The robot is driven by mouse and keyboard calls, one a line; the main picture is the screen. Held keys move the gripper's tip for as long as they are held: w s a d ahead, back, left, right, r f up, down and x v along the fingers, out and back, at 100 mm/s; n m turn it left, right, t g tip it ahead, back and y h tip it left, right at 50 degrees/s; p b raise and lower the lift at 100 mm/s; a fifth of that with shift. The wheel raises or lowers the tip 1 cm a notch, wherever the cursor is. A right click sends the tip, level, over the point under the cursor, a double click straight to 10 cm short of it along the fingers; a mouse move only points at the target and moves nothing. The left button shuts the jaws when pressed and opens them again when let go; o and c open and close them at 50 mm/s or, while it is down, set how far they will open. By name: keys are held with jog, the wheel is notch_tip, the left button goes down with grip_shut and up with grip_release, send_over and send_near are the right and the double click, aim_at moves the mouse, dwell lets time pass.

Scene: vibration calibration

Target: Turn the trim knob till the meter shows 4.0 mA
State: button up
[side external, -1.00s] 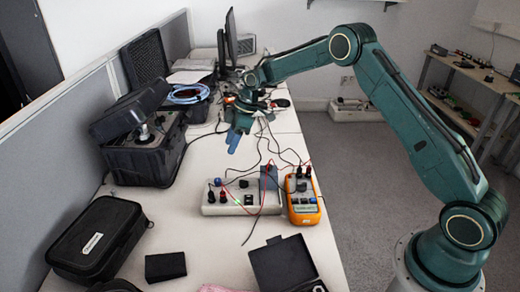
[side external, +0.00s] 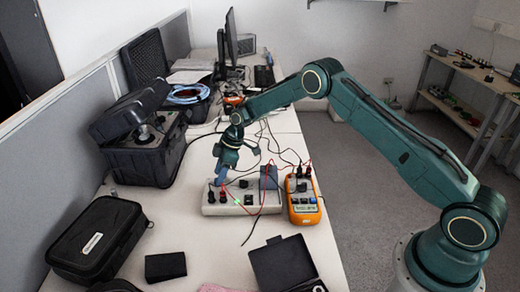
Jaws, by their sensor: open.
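My gripper (side external: 219,176) is open and points down over the left end of the grey-white box (side external: 264,201). Its blue fingertips are close to the box's left part; I cannot tell whether they touch anything. The trim knob cannot be made out for sure; a small blue knob seen there earlier is now hidden by the gripper. Black terminals and a dark block stand on the box. The orange meter (side external: 304,211) stands just right of the box, with red and black leads plugged in. Its display is too small to read.
Red and black leads loop over the box and bench. An open black case (side external: 284,266) lies in front, a closed black case (side external: 98,238) at front left. A larger open case (side external: 146,145) stands behind left. The bench between the left cases and the box is mostly clear.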

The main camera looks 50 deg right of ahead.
jog(key=shift+x, duration=0.85)
grip_shut()
jog(key=shift+m, duration=0.4)
jog(key=m+h, duration=0.1)
jog(key=m, duration=0.2)
jog(key=m+t+h, duration=0.1)
jog(key=m, duration=0.2)
jog(key=shift+s+a+t, duration=0.1)
jog(key=shift+s+t, duration=0.05)
jog(key=shift+t, duration=0.15)
jog(key=m+h, duration=0.1)
jog(key=m, duration=0.2)
jog(key=m+h, duration=0.1)
jog(key=m, duration=0.2)
jog(key=shift+a+m+t, duration=0.1)
jog(key=shift+m+t, duration=0.3)
jog(key=shift+h, duration=0.3)
